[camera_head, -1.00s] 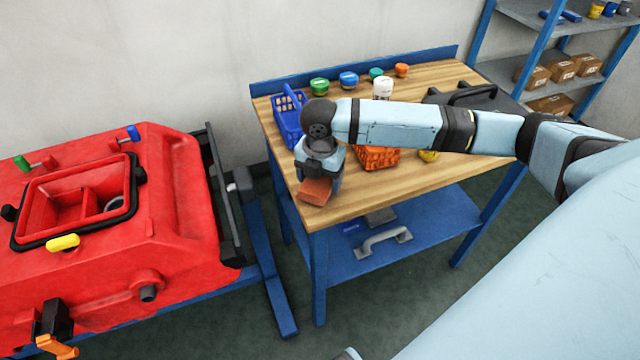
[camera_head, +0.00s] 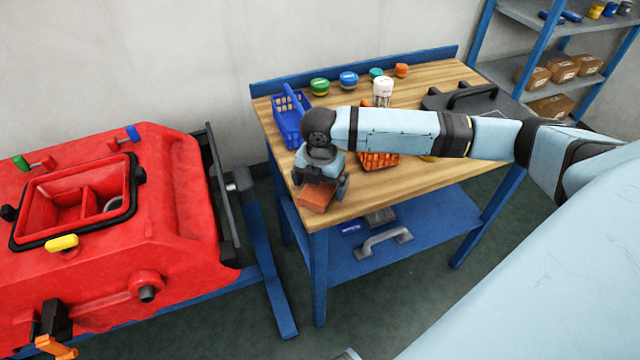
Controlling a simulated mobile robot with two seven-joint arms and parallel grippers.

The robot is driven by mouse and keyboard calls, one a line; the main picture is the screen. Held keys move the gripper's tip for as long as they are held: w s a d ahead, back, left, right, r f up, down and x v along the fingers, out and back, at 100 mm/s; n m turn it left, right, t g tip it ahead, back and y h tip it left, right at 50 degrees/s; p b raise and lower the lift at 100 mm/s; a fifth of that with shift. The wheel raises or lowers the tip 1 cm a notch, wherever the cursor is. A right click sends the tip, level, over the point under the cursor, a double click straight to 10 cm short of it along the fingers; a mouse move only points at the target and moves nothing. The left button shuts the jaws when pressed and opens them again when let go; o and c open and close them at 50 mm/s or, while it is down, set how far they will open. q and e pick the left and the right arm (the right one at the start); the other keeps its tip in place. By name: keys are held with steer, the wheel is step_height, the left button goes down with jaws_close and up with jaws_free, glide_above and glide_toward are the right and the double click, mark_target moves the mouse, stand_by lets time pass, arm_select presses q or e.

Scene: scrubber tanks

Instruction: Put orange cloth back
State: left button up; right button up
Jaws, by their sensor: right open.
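The orange cloth (camera_head: 316,198), a folded block, appears to rest on the front left corner of the wooden tabletop (camera_head: 420,180). My right gripper (camera_head: 320,187) is directly above it, pointing down, with its fingers open on either side of the cloth. The gripper's body hides the back of the cloth, so I cannot tell whether the fingers touch it. An orange basket (camera_head: 378,160) stands on the table, partly hidden behind my right arm. My left gripper is not in view.
A blue basket (camera_head: 289,128) stands behind the gripper. Several coloured jars, a white bottle (camera_head: 382,93) and a black case (camera_head: 470,98) are farther back. A red tank (camera_head: 180,205) is to the left. The tabletop's front right is clear.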

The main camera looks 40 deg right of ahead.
step_height(320, 180, up, 12)
steer(key=p, duration=0.1)
steer(key=shift+f, duration=0.15)
stand_by(0.6)
